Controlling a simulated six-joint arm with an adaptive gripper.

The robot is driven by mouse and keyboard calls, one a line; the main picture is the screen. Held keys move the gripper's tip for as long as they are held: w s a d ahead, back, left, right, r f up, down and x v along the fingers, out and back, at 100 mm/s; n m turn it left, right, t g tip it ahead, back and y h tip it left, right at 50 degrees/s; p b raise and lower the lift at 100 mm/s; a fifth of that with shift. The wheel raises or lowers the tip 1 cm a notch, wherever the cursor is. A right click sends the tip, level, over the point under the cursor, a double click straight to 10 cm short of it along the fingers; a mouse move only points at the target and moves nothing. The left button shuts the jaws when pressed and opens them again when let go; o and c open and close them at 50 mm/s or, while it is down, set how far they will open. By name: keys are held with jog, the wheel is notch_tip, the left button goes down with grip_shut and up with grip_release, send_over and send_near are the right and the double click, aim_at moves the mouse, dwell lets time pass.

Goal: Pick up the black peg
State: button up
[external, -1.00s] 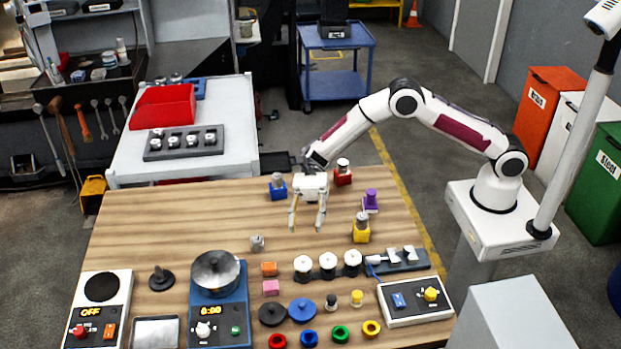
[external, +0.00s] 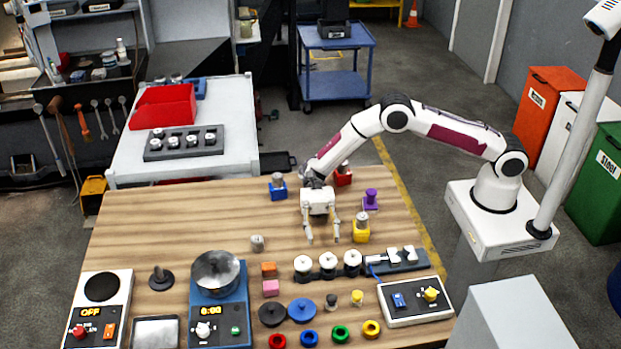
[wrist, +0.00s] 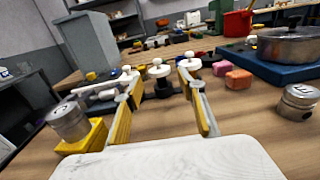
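A small black peg (external: 331,301) with a greyish top stands near the front of the wooden table, left of a similar yellow peg (external: 357,298). My gripper (external: 322,240) is open and empty above the middle of the table, well behind the black peg. In the wrist view, the two fingers of my gripper (wrist: 158,75) are spread with nothing between them. I cannot make out the black peg in the wrist view.
White-topped knobs (external: 328,262) stand between my gripper and the peg. A metal cylinder in a yellow holder (external: 361,234) is close on the right. Coloured rings (external: 340,333) lie in front; a pot (external: 215,270) is at left.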

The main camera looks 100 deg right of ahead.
aim_at(328, 268)
jog(key=shift+a, duration=0.65)
jog(key=shift+a, duration=0.15)
jog(key=shift+a+r, duration=0.15)
jog(key=shift+a, duration=2.35)
jog(key=c, duration=1)
